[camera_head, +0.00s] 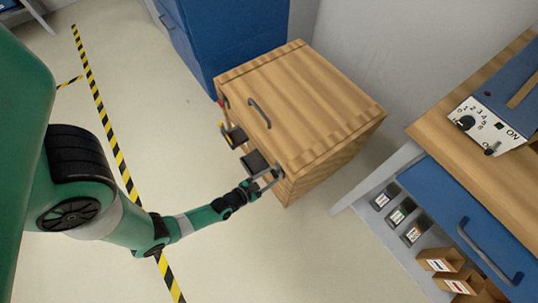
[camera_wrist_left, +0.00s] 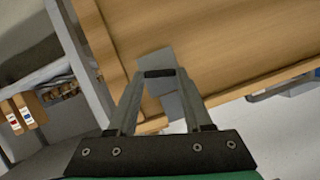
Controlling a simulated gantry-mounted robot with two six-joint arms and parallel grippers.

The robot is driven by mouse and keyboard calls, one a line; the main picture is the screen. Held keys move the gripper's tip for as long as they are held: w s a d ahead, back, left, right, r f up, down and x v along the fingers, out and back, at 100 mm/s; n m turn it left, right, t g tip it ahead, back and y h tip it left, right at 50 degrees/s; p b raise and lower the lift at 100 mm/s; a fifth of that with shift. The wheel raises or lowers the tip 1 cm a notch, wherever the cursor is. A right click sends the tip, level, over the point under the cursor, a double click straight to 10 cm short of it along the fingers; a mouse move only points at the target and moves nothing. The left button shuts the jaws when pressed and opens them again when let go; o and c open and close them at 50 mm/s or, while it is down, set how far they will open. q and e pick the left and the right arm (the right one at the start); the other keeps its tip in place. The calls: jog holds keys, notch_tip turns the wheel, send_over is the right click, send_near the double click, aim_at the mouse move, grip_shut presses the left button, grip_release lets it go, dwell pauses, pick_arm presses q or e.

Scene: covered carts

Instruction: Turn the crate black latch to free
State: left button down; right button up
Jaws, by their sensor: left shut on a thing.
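The wooden crate (camera_head: 300,105) stands on the floor, with a dark handle (camera_head: 259,112) on its lid. My left gripper (camera_head: 269,176) reaches the crate's near side at its right end. The right gripper is not in view.
Two dark flat pieces (camera_head: 254,161) stick out of the crate's near side, left of the gripper. A blue cabinet (camera_head: 225,40) stands behind. A workbench (camera_head: 475,90) with a blue drawer (camera_head: 470,210) is at the right.

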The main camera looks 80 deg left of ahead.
pick_arm(q)
jog(key=shift+r, duration=0.1)
jog(key=shift+a+r+n+h, duration=0.1)
jog(key=shift+n+h, duration=0.2)
jog(key=shift+n, duration=0.3)
jog(key=shift+p, duration=0.3)
jog(key=shift+h, duration=0.3)
jog(key=shift+c, duration=1.6)
grip_release()
